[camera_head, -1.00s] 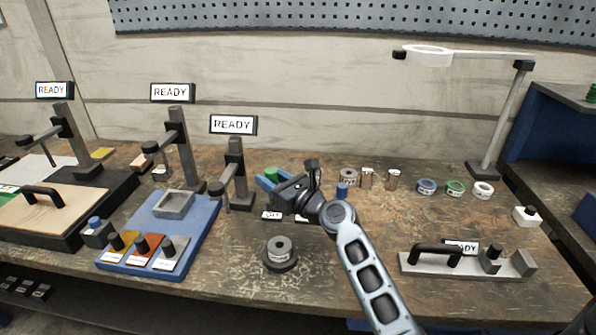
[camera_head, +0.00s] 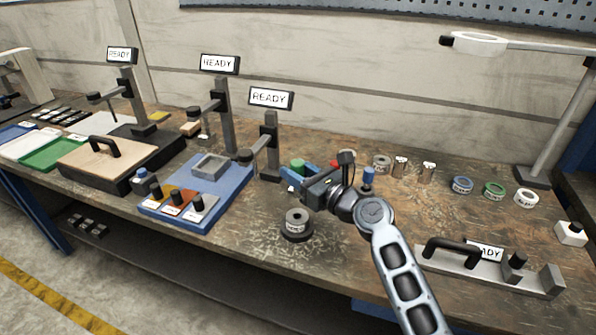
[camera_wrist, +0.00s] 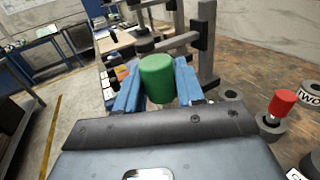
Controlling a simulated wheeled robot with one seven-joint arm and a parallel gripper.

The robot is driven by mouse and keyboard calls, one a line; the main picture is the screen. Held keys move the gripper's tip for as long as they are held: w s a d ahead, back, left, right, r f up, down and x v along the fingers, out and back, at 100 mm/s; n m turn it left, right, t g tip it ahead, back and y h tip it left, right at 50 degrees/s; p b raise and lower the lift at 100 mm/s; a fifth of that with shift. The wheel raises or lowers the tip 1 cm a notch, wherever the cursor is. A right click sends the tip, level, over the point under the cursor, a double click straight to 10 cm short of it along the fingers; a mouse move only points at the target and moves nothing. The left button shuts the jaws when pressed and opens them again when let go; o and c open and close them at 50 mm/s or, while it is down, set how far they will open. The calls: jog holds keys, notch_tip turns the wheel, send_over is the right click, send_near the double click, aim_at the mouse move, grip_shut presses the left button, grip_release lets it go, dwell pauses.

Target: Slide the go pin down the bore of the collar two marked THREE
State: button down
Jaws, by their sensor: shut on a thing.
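My gripper (camera_wrist: 157,82) has blue fingers shut on a green-capped cylinder, the go pin (camera_wrist: 156,70). Its green top shows in the head view (camera_head: 297,165), held above the bench; its lower end is hidden. A grey collar (camera_head: 297,215) with an open bore stands on a round dark base (camera_head: 296,235), below and in front of the gripper. Its label is too small to read. The pin is apart from this collar.
A red-topped plug (camera_wrist: 284,102) stands in a holder near a ring marked TWO (camera_wrist: 312,92). Several collars (camera_head: 381,163) stand behind. A blue fixture plate (camera_head: 232,188) and READY posts (camera_head: 270,140) are left. A handled metal fixture (camera_head: 490,272) is right.

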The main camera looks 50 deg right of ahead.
aim_at(297, 197)
jog(key=shift+f+b, duration=2)
jog(key=shift+f, duration=0.75)
jog(key=shift+p, duration=0.6)
jog(key=shift+f+b, duration=2.35)
jog(key=shift+f, duration=0.45)
jog(key=c, duration=0.6)
grip_release()
jog(key=shift+s+a+b, duration=0.2)
jog(key=shift+s+a, duration=0.05)
jog(key=shift+s, duration=1.7)
jog(key=shift+s+a+b, duration=0.2)
jog(key=shift+s, duration=1.7)
